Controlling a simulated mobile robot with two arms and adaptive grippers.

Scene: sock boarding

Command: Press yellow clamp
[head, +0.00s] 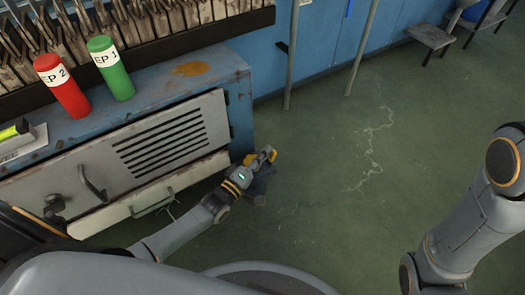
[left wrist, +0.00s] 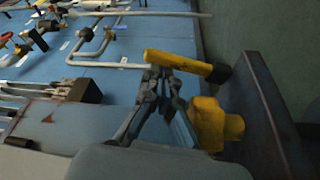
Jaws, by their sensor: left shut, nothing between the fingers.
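The yellow clamp shows in the left wrist view as a yellow lever (left wrist: 178,64) with a black end, above a rounded yellow part (left wrist: 212,122). In the head view only small bits of yellow (head: 250,159) show beside my left gripper (head: 267,153), at the lower right corner of the blue machine. My left gripper (left wrist: 162,76) is shut and empty. In the left wrist view its fingertips are right at the lever's near side; I cannot tell whether they touch it. My right arm is at the right, but its gripper is out of view.
A blue machine (head: 238,92) with a vented grey panel (head: 165,145) stands at the left. Red (head: 62,86) and green (head: 112,68) cylinders are on top. A dark plate (left wrist: 262,115) stands right of the clamp. Green floor (head: 330,160) to the right is clear.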

